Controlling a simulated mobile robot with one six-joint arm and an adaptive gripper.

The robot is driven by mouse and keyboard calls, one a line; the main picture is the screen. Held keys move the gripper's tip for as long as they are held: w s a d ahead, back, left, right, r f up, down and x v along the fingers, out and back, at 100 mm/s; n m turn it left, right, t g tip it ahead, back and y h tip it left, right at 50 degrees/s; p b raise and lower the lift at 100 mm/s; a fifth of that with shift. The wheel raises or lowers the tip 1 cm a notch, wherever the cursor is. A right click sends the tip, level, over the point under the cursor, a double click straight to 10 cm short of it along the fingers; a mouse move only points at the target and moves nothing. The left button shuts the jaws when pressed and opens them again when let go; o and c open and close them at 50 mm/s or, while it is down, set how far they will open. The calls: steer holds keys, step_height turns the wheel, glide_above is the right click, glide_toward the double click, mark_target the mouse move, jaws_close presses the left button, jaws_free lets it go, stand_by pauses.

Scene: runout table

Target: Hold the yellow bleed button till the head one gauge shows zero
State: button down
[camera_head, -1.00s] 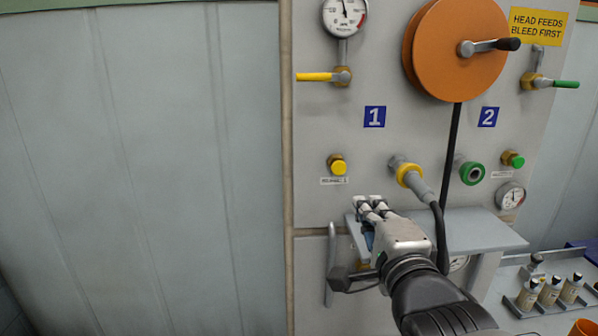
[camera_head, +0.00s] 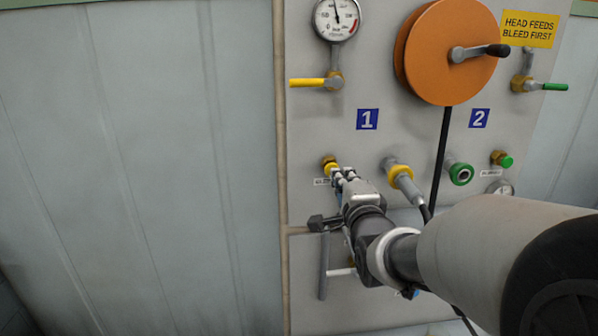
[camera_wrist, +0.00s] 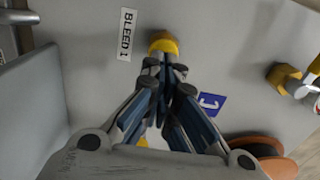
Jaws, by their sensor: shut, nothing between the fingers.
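The yellow bleed button (camera_head: 330,165) sits on the panel below the blue number 1 plate (camera_head: 367,119). It also shows in the wrist view (camera_wrist: 164,42), beside a label reading BLEED 1 (camera_wrist: 126,35). My gripper (camera_head: 339,175) is shut and empty, its fingertips at the button's lower right edge. In the wrist view the fingertips (camera_wrist: 164,62) overlap the button's near edge; I cannot tell whether they press it. The head one gauge (camera_head: 337,18) is at the top left of the panel. Its needle points nearly straight up, slightly left.
A yellow-handled valve (camera_head: 315,82) sits below the gauge. A hose connector with a yellow ring (camera_head: 400,173) stands out right of my gripper, with a green-ringed port (camera_head: 461,174) beyond it. An orange reel (camera_head: 445,55) is above. The wall at left is clear.

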steer(key=shift+w, duration=0.15)
steer(key=shift+w+r+b, duration=0.15)
steer(key=shift+w+b, duration=0.65)
steer(key=shift+b, duration=0.15)
steer(key=shift+r, duration=0.2)
stand_by(1.3)
